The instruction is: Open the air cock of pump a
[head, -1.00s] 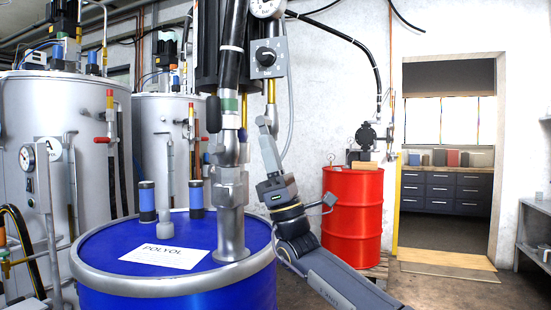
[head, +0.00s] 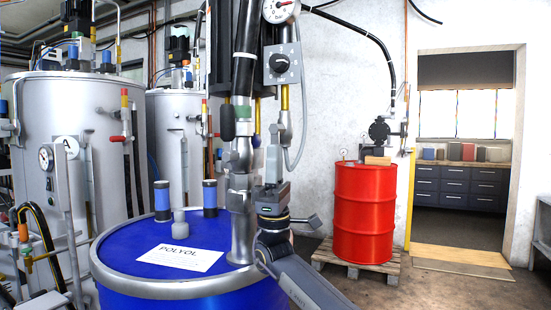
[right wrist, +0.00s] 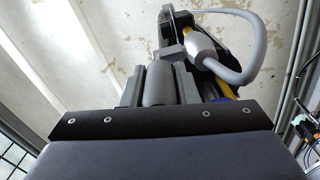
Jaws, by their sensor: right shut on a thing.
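The pump (head: 243,150) stands upright in the blue drum (head: 170,290) labelled POLYOL. Its air line runs down beside it, with a regulator box (head: 281,64), a gauge (head: 278,9), a yellow pipe (head: 284,97) and a looping grey hose (head: 302,130). My right gripper (head: 277,150) is upright at the lower end of this line, right of the pump's pipe, and shut on the air cock there. The cock is mostly hidden by the fingers, so its lever angle cannot be told. The right wrist view shows the grey hose (right wrist: 270,75) and yellow pipe (right wrist: 222,86) just beyond the fingers. My left gripper is out of view.
A red drum (head: 364,212) with a small pump stands on a pallet (head: 345,268) behind to the right. Tall grey tanks (head: 75,140) with valves stand on the left. A doorway with drawers (head: 455,190) lies at the right. Open floor lies between the drums and the doorway.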

